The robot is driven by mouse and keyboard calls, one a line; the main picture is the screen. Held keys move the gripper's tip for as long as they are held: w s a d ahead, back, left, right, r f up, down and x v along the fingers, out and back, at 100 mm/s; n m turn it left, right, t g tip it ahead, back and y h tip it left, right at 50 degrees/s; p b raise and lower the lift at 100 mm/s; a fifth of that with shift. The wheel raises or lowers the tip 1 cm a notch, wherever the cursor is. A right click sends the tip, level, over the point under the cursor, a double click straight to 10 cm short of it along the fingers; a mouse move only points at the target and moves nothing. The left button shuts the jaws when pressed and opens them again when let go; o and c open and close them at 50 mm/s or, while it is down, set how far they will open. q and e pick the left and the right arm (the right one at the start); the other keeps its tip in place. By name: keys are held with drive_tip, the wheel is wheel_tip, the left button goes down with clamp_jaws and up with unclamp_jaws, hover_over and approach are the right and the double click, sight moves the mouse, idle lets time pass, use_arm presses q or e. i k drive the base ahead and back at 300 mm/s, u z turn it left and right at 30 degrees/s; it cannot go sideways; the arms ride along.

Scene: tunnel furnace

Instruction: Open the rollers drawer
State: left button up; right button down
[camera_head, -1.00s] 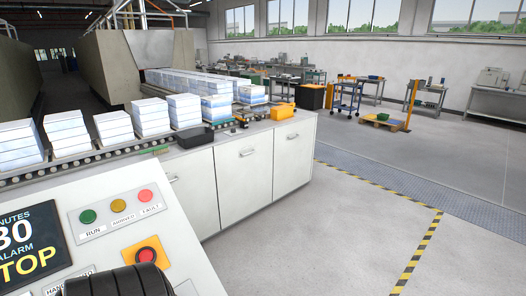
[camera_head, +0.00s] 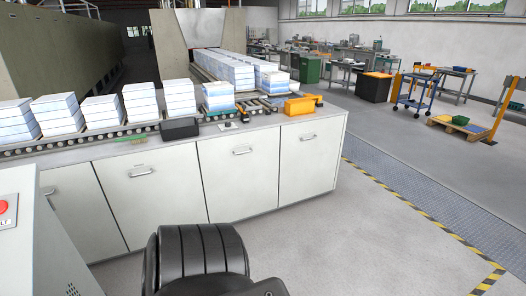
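A long pale cabinet (camera_head: 163,205) stands under the roller conveyor in the head view. Its front has several tall doors or drawer fronts, each with a small metal bar handle near the top. All the fronts are closed. No label for rollers is readable. A black rounded part of my own body is at the bottom middle. Neither gripper is in view.
Stacks of white-blue blocks (camera_head: 146,101) stand on the conveyor rollers (camera_head: 75,137). A black box (camera_head: 179,128) and an orange item (camera_head: 301,105) sit on the cabinet top. A control panel (camera_head: 40,240) blocks the lower left. Floor (camera_head: 370,240) at the right is clear.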

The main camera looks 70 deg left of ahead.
sight(239, 172)
drive_tip(key=i, duration=0.2)
drive_tip(key=u, duration=2.45)
drive_tip(key=i, duration=2.6)
drive_tip(key=z, duration=1.2)
